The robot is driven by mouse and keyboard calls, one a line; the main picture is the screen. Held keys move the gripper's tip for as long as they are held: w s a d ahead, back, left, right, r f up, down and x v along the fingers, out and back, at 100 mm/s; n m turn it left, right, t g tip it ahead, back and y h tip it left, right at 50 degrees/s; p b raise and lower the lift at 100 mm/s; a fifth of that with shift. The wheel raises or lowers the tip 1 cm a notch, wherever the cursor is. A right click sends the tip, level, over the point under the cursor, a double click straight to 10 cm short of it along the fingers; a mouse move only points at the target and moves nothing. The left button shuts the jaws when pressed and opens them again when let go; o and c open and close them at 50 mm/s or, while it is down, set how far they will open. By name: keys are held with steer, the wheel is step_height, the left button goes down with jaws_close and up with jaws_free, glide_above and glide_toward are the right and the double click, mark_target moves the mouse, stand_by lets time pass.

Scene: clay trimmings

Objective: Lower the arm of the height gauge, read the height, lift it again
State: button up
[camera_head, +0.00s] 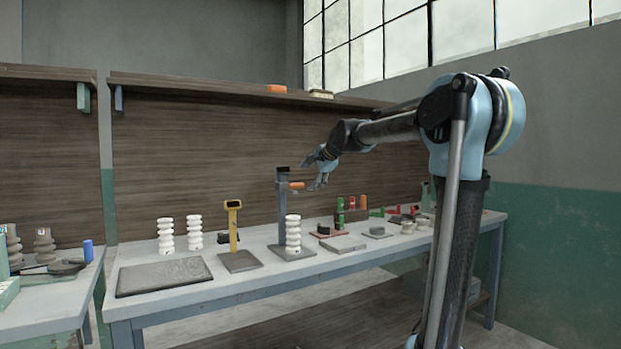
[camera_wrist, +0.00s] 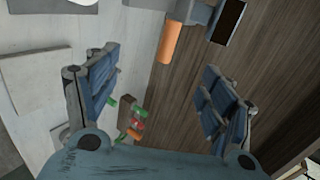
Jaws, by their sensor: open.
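The height gauge (camera_head: 283,212) stands upright on the bench, with a blue-grey column, a dark display (camera_head: 283,169) on top and a flat base. Its orange arm grip (camera_head: 297,186) sticks out to the right near the column's top. A white ribbed piece (camera_head: 293,234) stands on the base below the arm. My gripper (camera_head: 310,173) is open and empty, just right of the orange grip. In the wrist view the orange grip (camera_wrist: 170,42) shows ahead, between the spread fingers (camera_wrist: 160,62), apart from both. The display's readout cannot be read.
A yellow stand (camera_head: 232,222), two white ribbed pieces (camera_head: 165,236) and a dark slab (camera_head: 164,278) are left of the gauge. Small red and green items (camera_head: 351,209) and a grey slab (camera_head: 343,243) lie to the right. The wooden back panel (camera_head: 200,150) is behind.

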mark_target(300, 185)
steer(key=shift+w+r+x, duration=0.1)
steer(key=shift+r+x, duration=0.05)
steer(key=shift+x, duration=1.8)
steer(key=shift+w+r+x, duration=0.1)
steer(key=shift+x, duration=1.85)
steer(key=shift+r+x, duration=0.15)
steer(key=shift+x, duration=1.8)
steer(key=shift+a, duration=0.15)
jaws_close()
step_height(300, 185, down, 8)
steer(key=shift+f, duration=0.5)
